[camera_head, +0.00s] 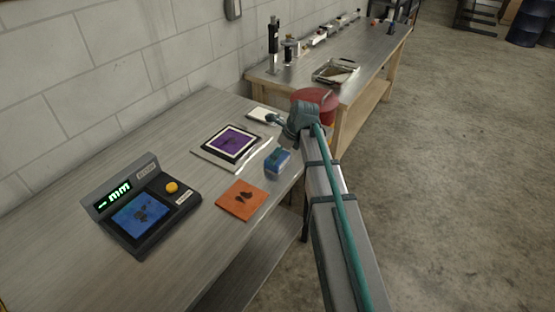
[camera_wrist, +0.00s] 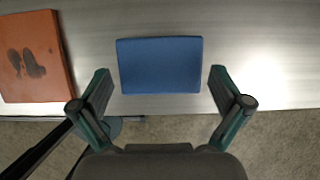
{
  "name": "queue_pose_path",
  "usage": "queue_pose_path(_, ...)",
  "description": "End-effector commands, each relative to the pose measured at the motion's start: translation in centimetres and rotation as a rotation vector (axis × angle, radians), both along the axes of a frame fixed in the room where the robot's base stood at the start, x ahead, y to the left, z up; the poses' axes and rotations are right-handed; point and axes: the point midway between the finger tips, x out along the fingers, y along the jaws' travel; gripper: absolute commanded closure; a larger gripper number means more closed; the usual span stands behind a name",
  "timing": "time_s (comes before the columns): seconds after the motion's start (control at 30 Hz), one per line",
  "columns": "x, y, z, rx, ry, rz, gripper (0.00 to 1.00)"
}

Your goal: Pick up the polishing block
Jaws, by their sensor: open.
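The blue block (camera_head: 278,162), which fits the polishing block, lies on the grey metal table (camera_head: 85,235) near its right edge. In the wrist view, its flat blue top (camera_wrist: 160,65) is fully visible. My gripper (camera_head: 290,128) is open and empty near the block. In the wrist view, my gripper's (camera_wrist: 160,76) two teal fingers stand apart, one toward each side of the block, with clear gaps. I cannot tell the exact height of the fingertips above the table.
An orange pad (camera_head: 242,199) with dark marks lies close to the block; it shows at the left in the wrist view (camera_wrist: 34,55). A red container (camera_head: 316,97) is behind my gripper.

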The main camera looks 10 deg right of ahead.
Motion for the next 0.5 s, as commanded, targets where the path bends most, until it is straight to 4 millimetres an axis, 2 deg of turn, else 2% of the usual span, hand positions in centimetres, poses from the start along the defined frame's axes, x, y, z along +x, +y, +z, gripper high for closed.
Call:
queue_pose_path(0.2,0.6,0.6,-2.0,-0.001,0.001,0.000,0.00)
queue_pose_path(0.5,0.7,0.7,-2.4,-0.001,-0.001,0.001,0.00)
